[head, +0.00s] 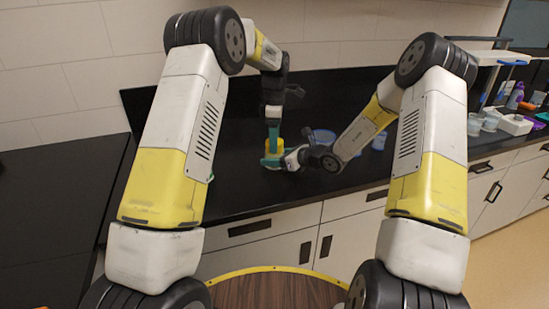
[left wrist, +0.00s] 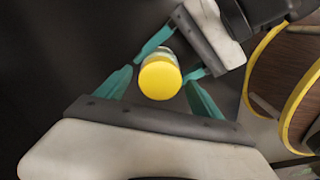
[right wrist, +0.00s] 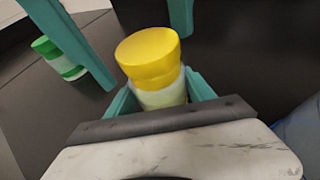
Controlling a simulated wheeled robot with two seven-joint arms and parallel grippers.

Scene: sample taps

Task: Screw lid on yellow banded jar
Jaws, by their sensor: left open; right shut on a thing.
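The yellow banded jar (right wrist: 163,95), pale with a yellow band, stands upright over the black counter. A yellow lid (right wrist: 147,45) sits on its top, looking slightly tilted; I cannot tell if the threads are engaged. The lid also shows in the left wrist view (left wrist: 160,79). My right gripper (right wrist: 160,95) is shut on the jar's body from the side. My left gripper (left wrist: 160,95) is open above, pointing down, with one finger on each side of the lid and gaps between. In the head view, the jar is small and partly hidden by the grippers.
A green-banded jar (right wrist: 60,58) stands on the counter nearby. Blue-rimmed containers (head: 322,137) sit behind my right arm. Cups (head: 490,122), a purple bottle (head: 515,96) and a shelf (head: 497,56) are at the far right. The counter's left side (head: 60,190) is clear.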

